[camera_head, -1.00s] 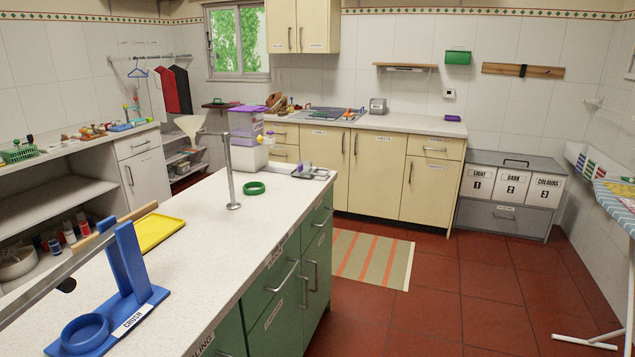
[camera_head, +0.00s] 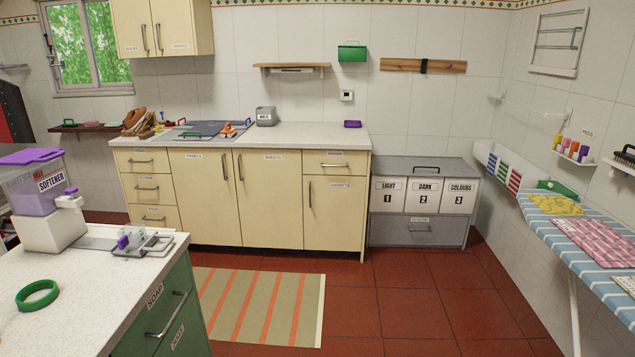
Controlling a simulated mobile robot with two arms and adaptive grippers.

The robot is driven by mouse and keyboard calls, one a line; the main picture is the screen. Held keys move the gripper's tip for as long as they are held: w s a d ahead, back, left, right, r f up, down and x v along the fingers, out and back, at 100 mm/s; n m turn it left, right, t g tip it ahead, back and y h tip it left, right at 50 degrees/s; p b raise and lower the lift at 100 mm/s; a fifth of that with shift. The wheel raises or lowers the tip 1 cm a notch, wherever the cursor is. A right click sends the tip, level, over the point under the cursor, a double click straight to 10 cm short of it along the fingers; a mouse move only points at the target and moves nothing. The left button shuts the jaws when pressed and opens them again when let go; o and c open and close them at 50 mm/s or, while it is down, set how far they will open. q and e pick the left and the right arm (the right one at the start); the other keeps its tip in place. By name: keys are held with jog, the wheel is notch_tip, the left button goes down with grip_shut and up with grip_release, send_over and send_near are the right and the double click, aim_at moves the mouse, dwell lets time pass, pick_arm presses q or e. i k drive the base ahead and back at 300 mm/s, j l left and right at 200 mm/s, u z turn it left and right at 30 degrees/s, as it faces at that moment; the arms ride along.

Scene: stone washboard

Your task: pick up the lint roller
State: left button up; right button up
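I cannot make out a lint roller for sure in the head view. A small purple item stands by a metal holder (camera_head: 152,243) at the end of the near white counter (camera_head: 95,285), but I cannot tell what it is. Another small purple item (camera_head: 352,124) lies at the right end of the far counter (camera_head: 310,133). Neither of my grippers shows in this view.
A dispenser with a purple lid (camera_head: 40,190) and a green ring (camera_head: 37,295) stand on the near counter. A striped rug (camera_head: 262,305) lies before cream cabinets. Labelled bins (camera_head: 423,195) stand at the back. An ironing board (camera_head: 570,240) is right. Red floor between is clear.

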aim_at(229, 132)
jog(key=i, duration=1.75)
jog(key=i+u, duration=0.15)
jog(key=i, duration=0.7)
jog(key=i+l+u, duration=0.15)
jog(key=i, duration=0.7)
